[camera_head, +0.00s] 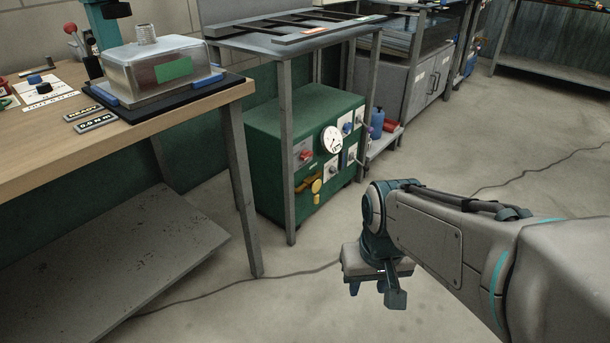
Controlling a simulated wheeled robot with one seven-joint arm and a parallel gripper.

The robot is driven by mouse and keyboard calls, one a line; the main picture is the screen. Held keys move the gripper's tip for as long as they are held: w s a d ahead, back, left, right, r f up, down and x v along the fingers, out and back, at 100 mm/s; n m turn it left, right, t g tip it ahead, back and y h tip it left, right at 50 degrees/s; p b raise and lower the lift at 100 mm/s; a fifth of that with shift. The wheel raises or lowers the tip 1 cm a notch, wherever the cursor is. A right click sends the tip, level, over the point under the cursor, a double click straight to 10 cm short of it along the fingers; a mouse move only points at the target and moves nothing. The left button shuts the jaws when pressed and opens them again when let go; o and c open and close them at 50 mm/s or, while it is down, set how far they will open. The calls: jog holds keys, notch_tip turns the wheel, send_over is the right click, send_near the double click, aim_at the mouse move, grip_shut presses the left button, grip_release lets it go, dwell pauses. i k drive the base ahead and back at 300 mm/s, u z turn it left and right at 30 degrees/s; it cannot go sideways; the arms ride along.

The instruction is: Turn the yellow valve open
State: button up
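The yellow valve (316,187) is a small yellow handle low on the front of a green cabinet (262,160). A brass-coloured fitting sits just left of it, and a thin post of the frame above stands close by on the left. My gripper (372,289) hangs over the floor to the right of and nearer than the valve, pointing down. Its blue fingers look spread apart, with nothing seen between them. It is clear of the valve and touches nothing in view.
A round gauge (331,139) and several other knobs share the cabinet front. A wooden workbench (60,143) with a clear box (150,65) stands at left. Metal table legs (241,195) flank the cabinet. Open floor (440,160) lies right, with a dark cable across it.

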aim_at(316, 194)
jog(key=z, duration=0.95)
jog(key=i, duration=1.75)
jog(key=u, duration=0.8)
